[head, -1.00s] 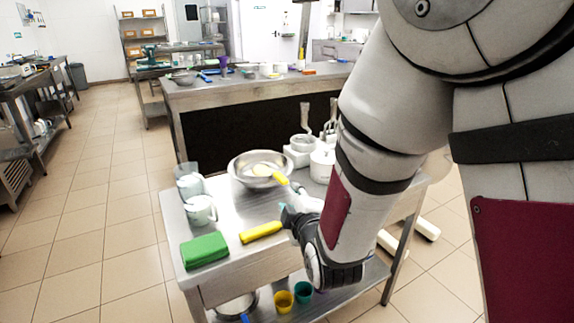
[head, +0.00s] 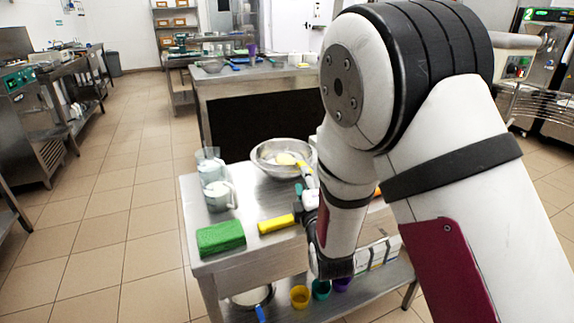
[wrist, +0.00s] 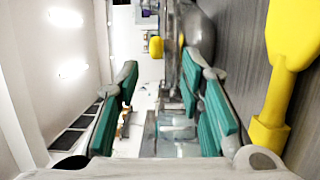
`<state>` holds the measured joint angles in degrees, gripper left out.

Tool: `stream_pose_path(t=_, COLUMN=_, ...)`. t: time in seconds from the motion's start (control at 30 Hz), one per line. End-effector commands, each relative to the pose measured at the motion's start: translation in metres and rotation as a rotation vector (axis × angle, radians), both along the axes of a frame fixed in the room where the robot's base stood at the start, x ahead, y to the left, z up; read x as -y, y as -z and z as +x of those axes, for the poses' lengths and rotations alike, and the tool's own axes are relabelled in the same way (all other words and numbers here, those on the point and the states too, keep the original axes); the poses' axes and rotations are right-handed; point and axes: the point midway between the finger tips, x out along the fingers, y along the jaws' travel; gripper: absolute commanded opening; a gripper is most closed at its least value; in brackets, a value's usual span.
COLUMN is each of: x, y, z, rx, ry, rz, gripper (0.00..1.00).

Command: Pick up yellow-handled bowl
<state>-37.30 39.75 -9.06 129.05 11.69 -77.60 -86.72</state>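A wide metal bowl (head: 262,160) stands on the steel table, with a yellowish round item inside it. A yellow handle (head: 306,179) shows at its front right rim, partly hidden by my arm; I cannot tell exactly how it joins. The wrist view shows the bowl's dark curved side (wrist: 205,30) and a yellow end (wrist: 156,47) sticking up from it, ahead of the fingers. My gripper (wrist: 162,100) is open and empty, with its green-padded fingers apart. In the head view my gripper (head: 307,196) is low over the table, just in front of the bowl.
A yellow tool (head: 276,223) lies beside my gripper and fills the wrist view's right side (wrist: 290,60). A green block (head: 221,237) and clear jugs (head: 219,196) stand on the left. Cups (head: 299,296) and a blue-handled pan sit on the lower shelf.

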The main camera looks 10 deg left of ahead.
Motion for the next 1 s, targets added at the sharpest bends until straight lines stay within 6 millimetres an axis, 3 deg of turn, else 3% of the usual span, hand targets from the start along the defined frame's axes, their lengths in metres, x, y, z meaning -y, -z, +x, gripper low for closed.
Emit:
stream_pose_path(t=0.43, x=-0.015, y=-0.003, z=0.047, rx=0.000, ry=-0.001, rz=0.001, gripper=0.35)
stream_pose_path(t=0.73, x=-0.017, y=-0.003, z=0.052, rx=-0.001, ry=-0.001, rz=0.000, gripper=0.35)
stream_pose_path(t=0.77, x=-0.017, y=-0.003, z=0.052, rx=-0.001, ry=-0.001, rz=0.000, gripper=0.33)
stream_pose_path(t=0.9, x=-0.017, y=-0.003, z=0.052, rx=-0.001, ry=-0.001, rz=0.000, gripper=0.01)
stream_pose_path(t=1.0, x=-0.017, y=-0.003, z=0.051, rx=-0.001, ry=-0.001, rz=0.001, gripper=0.00)
